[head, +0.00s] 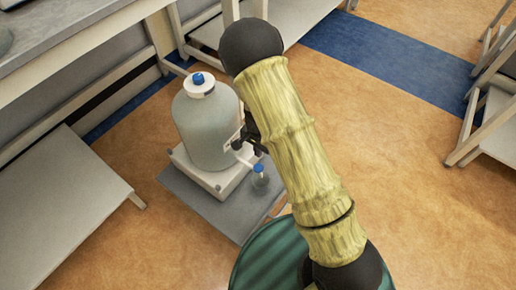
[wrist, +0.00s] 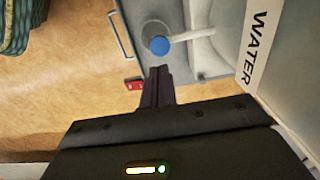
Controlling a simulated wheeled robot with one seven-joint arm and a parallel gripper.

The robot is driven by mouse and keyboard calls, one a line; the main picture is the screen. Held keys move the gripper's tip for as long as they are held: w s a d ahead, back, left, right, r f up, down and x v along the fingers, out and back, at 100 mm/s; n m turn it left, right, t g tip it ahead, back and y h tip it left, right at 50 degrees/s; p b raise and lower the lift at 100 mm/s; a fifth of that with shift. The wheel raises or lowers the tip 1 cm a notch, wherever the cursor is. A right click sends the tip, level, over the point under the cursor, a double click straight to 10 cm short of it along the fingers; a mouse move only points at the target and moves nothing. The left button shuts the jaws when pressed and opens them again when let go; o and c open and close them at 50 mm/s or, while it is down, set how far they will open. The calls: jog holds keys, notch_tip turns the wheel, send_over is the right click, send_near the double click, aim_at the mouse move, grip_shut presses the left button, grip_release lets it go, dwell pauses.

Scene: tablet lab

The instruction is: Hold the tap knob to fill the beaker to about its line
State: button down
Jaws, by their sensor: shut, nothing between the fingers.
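A large grey water carboy (head: 204,130) with a white cap stands on a white base. Its white spout ends in a tap with a blue knob (head: 258,168); the knob also shows in the wrist view (wrist: 158,46). A clear beaker (head: 261,184) sits below the tap; in the wrist view its round rim is partly hidden under the knob. Its line and water level cannot be made out. My gripper (wrist: 158,72) is shut and empty, its fingertips close to the knob in the picture, with no clear contact. In the head view it is dark and partly hidden beside the carboy.
The base and beaker are on a grey platform (head: 195,199) with a metal handle (wrist: 120,36). A small red item (wrist: 133,83) lies near its edge. A "WATER" label (wrist: 254,45) is on the carboy. A low grey table (head: 60,205) stands left; open floor lies right.

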aim_at(258, 167)
notch_tip(258, 167, down, 9)
jog(key=b, duration=0.4)
jog(key=shift+r, duration=0.1)
